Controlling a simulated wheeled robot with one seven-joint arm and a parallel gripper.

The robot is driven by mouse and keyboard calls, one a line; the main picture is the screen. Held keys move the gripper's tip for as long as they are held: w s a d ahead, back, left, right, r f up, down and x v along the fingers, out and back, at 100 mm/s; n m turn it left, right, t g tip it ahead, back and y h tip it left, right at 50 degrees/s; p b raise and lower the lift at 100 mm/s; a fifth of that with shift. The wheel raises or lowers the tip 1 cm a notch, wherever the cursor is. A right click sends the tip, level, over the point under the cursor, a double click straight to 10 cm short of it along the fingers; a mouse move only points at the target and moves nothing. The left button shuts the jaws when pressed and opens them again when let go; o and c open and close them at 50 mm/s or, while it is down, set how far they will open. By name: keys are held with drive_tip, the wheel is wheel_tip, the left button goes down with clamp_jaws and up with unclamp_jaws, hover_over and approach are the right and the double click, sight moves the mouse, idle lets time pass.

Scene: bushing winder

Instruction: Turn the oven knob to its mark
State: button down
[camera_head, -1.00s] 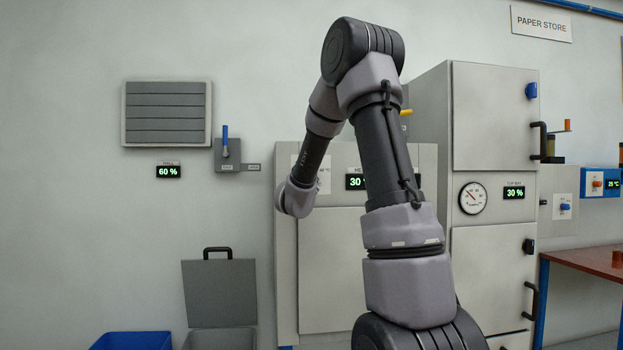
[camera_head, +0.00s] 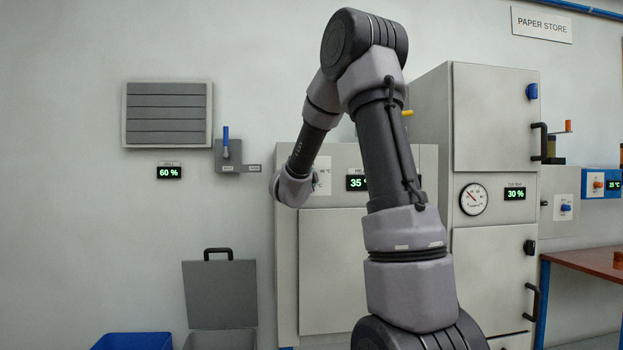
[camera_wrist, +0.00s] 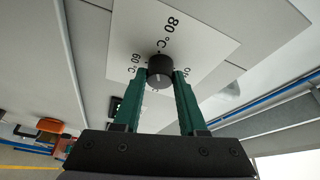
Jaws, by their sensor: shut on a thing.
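The oven knob (camera_wrist: 160,66) is a small black round knob on a white dial plate (camera_wrist: 200,45) in the wrist view. The plate carries printed temperatures; 80 °C and 60 °C can be read. My gripper (camera_wrist: 160,75) has its two green fingers on either side of the knob, shut on it. A pale line shows on the knob's face; which printed value it points at is unclear. In the head view the oven (camera_head: 335,270) stands behind my arm, its display (camera_head: 356,183) showing 35. The knob and my gripper are hidden there.
A tall grey cabinet (camera_head: 495,120) with a gauge and a 30 % display stands right of the oven. A lever box (camera_head: 228,155) and a louvred vent (camera_head: 167,114) are on the wall to the left. An open grey bin (camera_head: 220,295) and a blue bin (camera_head: 132,341) stand below.

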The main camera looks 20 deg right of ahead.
drive_tip(key=shift+c, duration=2.3)
unclamp_jaws()
drive_tip(key=shift+s, duration=0.1)
drive_tip(key=v, duration=1)
drive_tip(key=shift+s+a, duration=0.2)
drive_tip(key=shift+a, duration=0.05)
